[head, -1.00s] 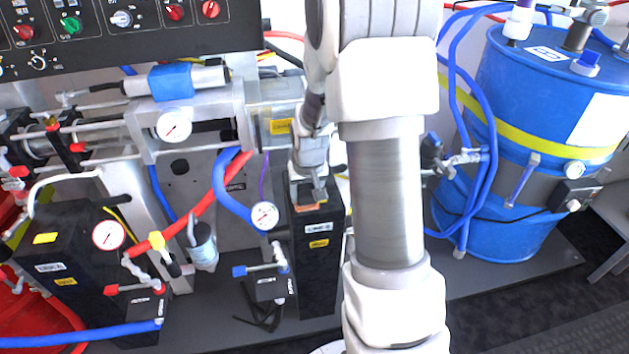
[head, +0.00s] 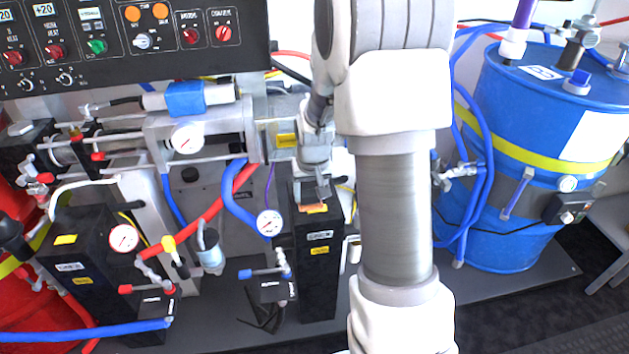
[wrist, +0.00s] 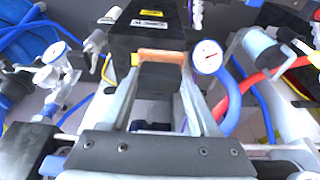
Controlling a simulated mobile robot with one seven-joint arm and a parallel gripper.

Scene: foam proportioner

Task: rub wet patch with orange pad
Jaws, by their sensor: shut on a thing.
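My gripper (head: 314,192) points down over the top of a narrow black box (head: 318,262) in the middle of the head view. It is shut on the orange pad (head: 313,208), which shows as a thin orange strip at the box top. In the wrist view the pad (wrist: 161,57) sits between the two fingertips, close over the black box (wrist: 150,38). I cannot tell for sure whether the pad touches the surface. No wet patch can be made out; the pad and gripper cover part of the box top.
A round gauge (head: 269,223) and a thick blue hose (head: 236,200) stand close left of the box. A red hose (head: 215,207) runs behind them. A blue drum (head: 530,150) stands to the right. A control panel (head: 140,35) hangs at upper left.

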